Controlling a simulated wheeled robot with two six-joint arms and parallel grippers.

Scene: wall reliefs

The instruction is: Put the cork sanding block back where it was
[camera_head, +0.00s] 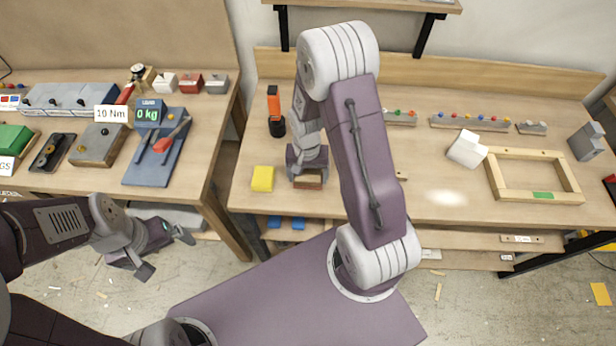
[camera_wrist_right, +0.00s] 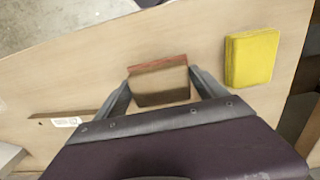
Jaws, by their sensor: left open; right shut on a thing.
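The cork sanding block (camera_wrist_right: 160,84) is a brown block with a reddish edge, between the two fingers of my right gripper (camera_wrist_right: 162,88) in the right wrist view. In the head view the block (camera_head: 308,182) shows below my right gripper (camera_head: 307,172), at the front left of the middle workbench. My right gripper is shut on it, low over the bench top; I cannot tell whether the block touches the wood. My left gripper (camera_head: 165,252) is open and empty, low in front of the left bench and far from the block.
A yellow block (camera_head: 263,179) lies just left of the right gripper and also shows in the right wrist view (camera_wrist_right: 251,58). An orange and black tool (camera_head: 275,112) stands behind it. A wooden frame (camera_head: 534,154) and a white block (camera_head: 467,149) are on the right of the bench.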

